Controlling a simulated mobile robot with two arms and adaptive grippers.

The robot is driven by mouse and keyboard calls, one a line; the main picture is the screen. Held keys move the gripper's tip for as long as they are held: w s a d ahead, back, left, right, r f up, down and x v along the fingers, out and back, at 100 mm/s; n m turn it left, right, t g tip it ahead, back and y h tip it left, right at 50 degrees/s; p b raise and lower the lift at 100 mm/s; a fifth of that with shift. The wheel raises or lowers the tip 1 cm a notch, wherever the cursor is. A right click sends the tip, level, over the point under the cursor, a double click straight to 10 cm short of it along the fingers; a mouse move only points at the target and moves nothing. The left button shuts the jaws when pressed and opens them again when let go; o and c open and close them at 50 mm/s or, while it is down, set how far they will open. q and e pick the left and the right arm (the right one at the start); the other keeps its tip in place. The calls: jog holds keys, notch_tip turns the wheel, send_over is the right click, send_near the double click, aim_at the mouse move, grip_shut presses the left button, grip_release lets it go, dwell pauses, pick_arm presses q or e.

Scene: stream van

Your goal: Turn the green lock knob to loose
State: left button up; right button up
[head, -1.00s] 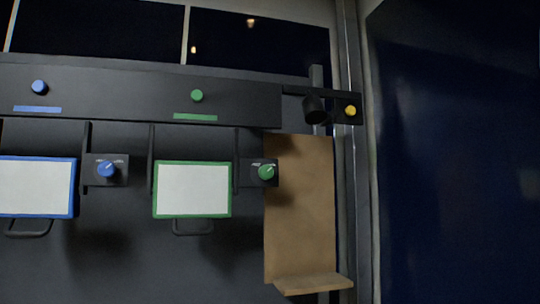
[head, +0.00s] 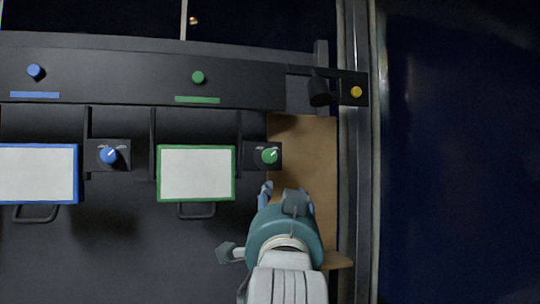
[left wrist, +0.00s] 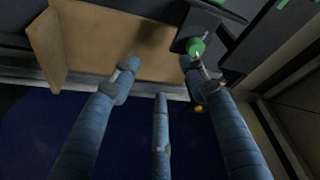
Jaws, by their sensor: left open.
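The green lock knob (head: 270,156) sits on a small dark plate to the right of the green-framed white panel (head: 196,174). Its white pointer line slants to the upper right; the plate's lettering is too small to read. My left gripper (head: 285,192) is just below the knob in the head view, open and empty. In the left wrist view its fingers (left wrist: 160,75) are spread, and the green knob (left wrist: 195,46) shows close to the right finger's tip; I cannot tell if they touch. My right gripper is not in view.
A blue knob (head: 109,155) sits beside a blue-framed panel (head: 78,180) at left. A round green knob (head: 198,77) and a yellow knob (head: 356,91) are higher up. A brown board with a ledge (head: 338,261) stands behind my gripper. A dark blue surface fills the right.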

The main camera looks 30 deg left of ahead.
pick_arm(q)
jog(key=n+y, duration=0.1)
send_near(270, 157)
jog(key=p+x, duration=0.5)
jog(key=x, duration=0.2)
jog(key=shift+r, duration=0.15)
jog(key=shift+w+a+r+p, duration=0.1)
jog(key=shift+w+a+p, duration=0.25)
jog(key=shift+w, duration=0.25)
jog(key=shift+c, duration=0.6)
